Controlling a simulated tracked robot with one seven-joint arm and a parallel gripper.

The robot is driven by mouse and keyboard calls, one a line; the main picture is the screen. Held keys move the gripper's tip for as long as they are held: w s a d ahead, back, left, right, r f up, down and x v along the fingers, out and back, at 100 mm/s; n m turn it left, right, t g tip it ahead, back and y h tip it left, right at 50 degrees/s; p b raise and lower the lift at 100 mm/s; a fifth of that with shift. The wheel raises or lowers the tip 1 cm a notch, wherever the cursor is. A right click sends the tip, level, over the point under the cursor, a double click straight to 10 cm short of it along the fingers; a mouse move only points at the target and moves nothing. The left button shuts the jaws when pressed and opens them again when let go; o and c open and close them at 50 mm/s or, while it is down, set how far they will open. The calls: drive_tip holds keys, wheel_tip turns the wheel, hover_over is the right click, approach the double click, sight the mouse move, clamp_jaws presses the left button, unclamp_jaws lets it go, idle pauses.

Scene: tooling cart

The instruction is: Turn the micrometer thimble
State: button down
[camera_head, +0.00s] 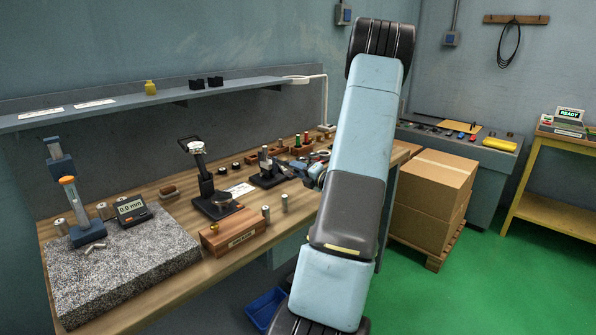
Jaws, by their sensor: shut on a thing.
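The micrometer (268,166) sits in a dark stand on the wooden workbench, about the middle of the head view. Its thimble end (287,171) points right, toward my gripper. My gripper (303,167) is at the right side of the micrometer and is shut on the thimble. The contact is small in the picture and partly hidden by the gripper itself. My large arm links cover the bench's right part, just right of the gripper.
A dial gauge stand (212,185) and wooden block (232,232) stand left and in front. A granite plate (130,265) with a height gauge (72,205) and digital display (131,209) fills the bench's left end. A shelf (120,106) runs above.

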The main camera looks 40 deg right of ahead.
drive_tip(key=shift+d+m, duration=0.15)
drive_tip(key=shift+m, duration=0.95)
drive_tip(key=shift+f, duration=0.1)
drive_tip(key=c, duration=1.3)
unclamp_jaws()
drive_tip(key=s+d, duration=0.1)
drive_tip(key=s, duration=1.2)
drive_tip(key=shift+s, duration=0.4)
